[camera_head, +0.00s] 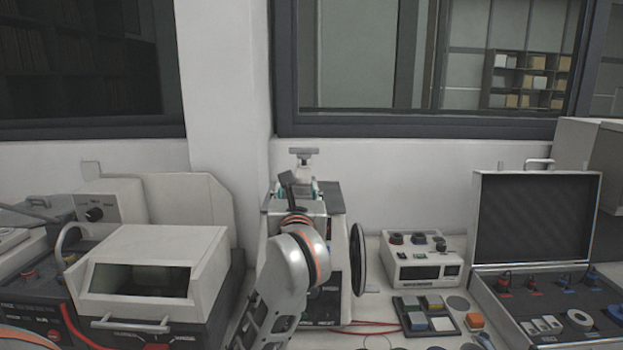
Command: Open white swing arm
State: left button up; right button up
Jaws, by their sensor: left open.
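The mounting press (333,222) stands on the bench in the middle, a pale body with a dark front and a round black disc (358,259) on its right side. On its top is a T-shaped grey handle (303,152), upright above the pale top piece; I take this top piece to be the white swing arm (309,204). It sits over the press body, partly hidden. My left gripper (291,186) is at the top of the press, just below and left of the T-handle. It is open; whether it touches the press I cannot tell. My right gripper is not in view.
A pale machine with a dark window and front handle (131,326) stands left of the press. To the right are a small control box (420,262), a tray of coloured blocks (405,319) and an open case (533,217). A wall and windows stand behind.

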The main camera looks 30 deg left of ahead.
aim_at(304, 179)
pick_arm(q)
jog(key=shift+w+d+r+h, duration=0.15)
jog(key=shift+w+d+h, duration=0.15)
jog(key=shift+d, duration=0.1)
jog(key=shift+w, duration=0.25)
jog(key=p+x, duration=0.1)
jog(key=x, duration=0.6)
jog(key=shift+w, duration=0.15)
grip_shut()
